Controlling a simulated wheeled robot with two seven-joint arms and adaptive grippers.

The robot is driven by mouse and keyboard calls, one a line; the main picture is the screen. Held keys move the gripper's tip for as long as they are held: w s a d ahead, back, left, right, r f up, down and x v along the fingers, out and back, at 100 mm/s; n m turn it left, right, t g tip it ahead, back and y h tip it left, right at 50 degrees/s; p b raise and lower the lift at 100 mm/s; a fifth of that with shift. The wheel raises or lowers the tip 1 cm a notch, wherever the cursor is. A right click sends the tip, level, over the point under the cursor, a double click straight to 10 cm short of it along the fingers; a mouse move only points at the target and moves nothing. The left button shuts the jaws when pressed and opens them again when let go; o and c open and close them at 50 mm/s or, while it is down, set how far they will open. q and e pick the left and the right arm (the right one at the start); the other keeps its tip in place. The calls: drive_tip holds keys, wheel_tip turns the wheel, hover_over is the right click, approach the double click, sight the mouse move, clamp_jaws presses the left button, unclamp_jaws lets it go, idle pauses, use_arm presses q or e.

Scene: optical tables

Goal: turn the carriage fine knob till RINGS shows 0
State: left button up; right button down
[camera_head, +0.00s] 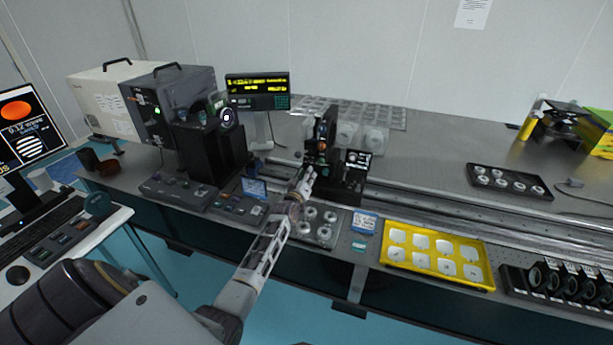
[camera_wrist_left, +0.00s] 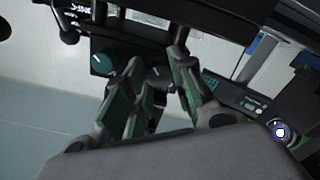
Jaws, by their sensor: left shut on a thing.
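The black carriage (camera_head: 347,190) stands on the long rail near the middle of the table, with a small lit display (camera_head: 357,160) on it. My left gripper (camera_head: 306,176) reaches the carriage's left front side. In the left wrist view the left gripper (camera_wrist_left: 155,95) has its green-padded fingers around a dark round knob (camera_wrist_left: 156,76), which they partly hide. Another dark knob with a pale index line (camera_wrist_left: 103,64) sits beside it. On the monitor (camera_head: 28,130) at far left are an orange disc, a striped fringe picture and text like "0.17"; I cannot read a RINGS value. My right gripper is not in view.
A black readout (camera_head: 258,84) with yellow text stands behind. A yellow tray (camera_head: 393,258) of white pieces and a black tray (camera_head: 510,194) lie to the right. A black instrument housing (camera_head: 203,155) stands left of the carriage.

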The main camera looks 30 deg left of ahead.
use_arm(q)
drive_tip(key=shift+d+f, duration=0.3)
drive_tip(key=shift+d, duration=0.2)
drive_tip(key=o, duration=0.6)
drive_tip(key=shift+c, duration=0.2)
drive_tip(key=o, duration=0.5)
drive_tip(key=shift+w+d+r, duration=0.15)
drive_tip(key=shift+w, duration=0.05)
drive_tip(key=shift+r, duration=0.1)
drive_tip(key=shift+s+a, duration=0.1)
drive_tip(key=shift+a, duration=0.1)
drive_tip(key=v, duration=1.2)
